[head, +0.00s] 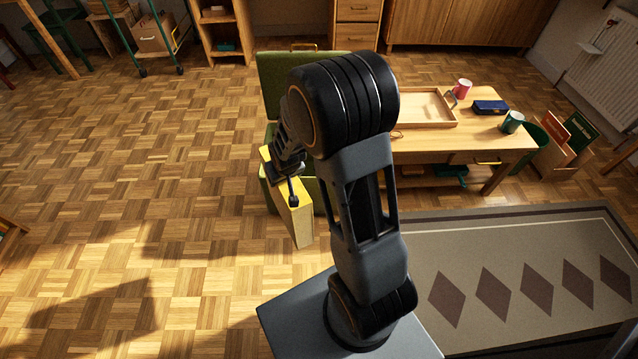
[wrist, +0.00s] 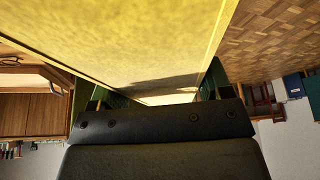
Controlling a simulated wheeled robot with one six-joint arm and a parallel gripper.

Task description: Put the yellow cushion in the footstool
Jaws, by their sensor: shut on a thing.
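The yellow cushion (head: 296,222) is a flat slab held on edge, tilted a little. My gripper (head: 286,180) is shut on its upper part. In the wrist view the cushion (wrist: 130,40) fills the top middle, close to my gripper (wrist: 158,98). The footstool is green, with its lid (head: 270,80) raised at the back. Its body (head: 319,195) shows just behind and right of the cushion. My arm hides much of the footstool, including its opening. I cannot tell whether the cushion touches it.
A low wooden table (head: 505,145) stands to the right, bearing a tray (head: 408,122), a pink mug (head: 462,88), a blue case (head: 490,107) and a green mug (head: 512,122). A patterned rug (head: 440,245) lies in front of it. The parquet floor (head: 150,190) at left is clear.

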